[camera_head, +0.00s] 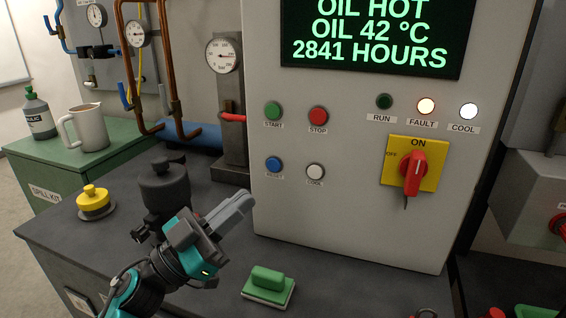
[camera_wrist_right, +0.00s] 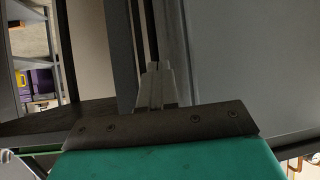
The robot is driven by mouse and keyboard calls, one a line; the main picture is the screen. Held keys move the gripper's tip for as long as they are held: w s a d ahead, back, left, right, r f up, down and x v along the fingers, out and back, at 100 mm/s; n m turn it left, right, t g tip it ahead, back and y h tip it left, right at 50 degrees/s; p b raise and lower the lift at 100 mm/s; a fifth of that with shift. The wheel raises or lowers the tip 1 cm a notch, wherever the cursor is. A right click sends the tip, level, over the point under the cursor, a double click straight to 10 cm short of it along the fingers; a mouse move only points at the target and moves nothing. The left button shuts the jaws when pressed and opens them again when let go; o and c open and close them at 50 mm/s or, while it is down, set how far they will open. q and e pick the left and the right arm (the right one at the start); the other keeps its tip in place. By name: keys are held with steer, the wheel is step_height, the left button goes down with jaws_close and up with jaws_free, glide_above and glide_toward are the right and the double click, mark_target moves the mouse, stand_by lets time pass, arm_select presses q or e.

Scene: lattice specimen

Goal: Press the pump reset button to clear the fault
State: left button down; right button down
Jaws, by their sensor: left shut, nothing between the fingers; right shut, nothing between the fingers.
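The blue reset button (camera_head: 274,164) is on the grey control panel (camera_head: 350,215), below the green start button (camera_head: 273,111) and left of a white button (camera_head: 315,171). The red stop button (camera_head: 318,116) is at the upper right of it. The fault lamp (camera_head: 426,105) glows warm white. The display (camera_head: 375,35) reads OIL HOT, OIL 42 °C, 2841 HOURS. My left gripper (camera_head: 247,199) is shut and empty, in front of the panel, below and left of the blue button, apart from it. My right gripper (camera_wrist_right: 154,75) is shut and empty in the right wrist view, beside grey surfaces.
A red rotary switch (camera_head: 415,172) on a yellow plate is at the panel's right. A green-handled block (camera_head: 268,284) lies on the dark bench (camera_head: 330,285). A dark grey round-bodied part (camera_head: 163,187) and a yellow knob (camera_head: 94,199) stand left. A gauge post (camera_head: 230,120) borders the panel.

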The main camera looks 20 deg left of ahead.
stand_by(0.3)
arm_select(q)
steer(key=b, duration=0.1)
glide_toward(273, 165)
steer(key=w+d+r, duration=0.3)
steer(key=d+r, duration=0.1)
steer(key=shift+s+d, duration=0.1)
stand_by(2.0)
steer(key=shift+w, duration=0.45)
